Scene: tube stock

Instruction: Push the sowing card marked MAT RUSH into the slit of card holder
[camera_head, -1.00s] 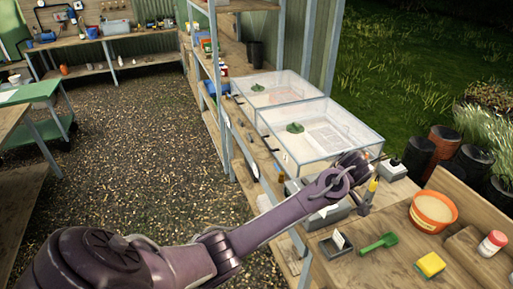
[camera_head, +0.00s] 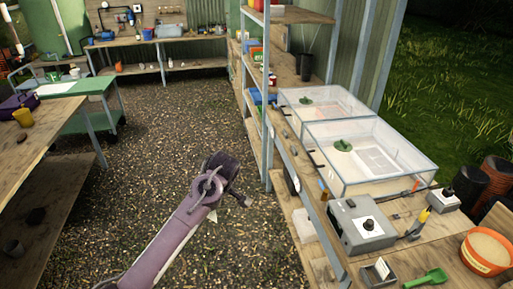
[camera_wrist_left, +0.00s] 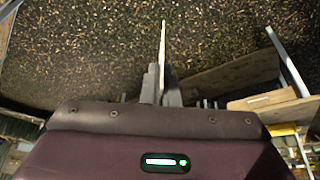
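My left gripper (camera_wrist_left: 157,88) looks closed on a thin pale card (camera_wrist_left: 163,45), seen edge-on in the left wrist view, so no marking is readable. In the head view my left gripper (camera_head: 242,199) hangs over the gravel, left of the bench, and is small and dark there. A small dark holder (camera_head: 378,276) with a white card (camera_head: 382,267) standing in it is on the bench at the bottom; its print is too small to read. My left gripper is well apart from it. My right gripper is out of view.
The wooden bench (camera_head: 432,247) bears a grey box with a knob (camera_head: 360,226), clear trays (camera_head: 368,152), a green scoop (camera_head: 427,279) and an orange tub (camera_head: 487,251). A metal shelf post (camera_head: 266,90) rises at the bench edge. The gravel floor (camera_head: 170,130) is open.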

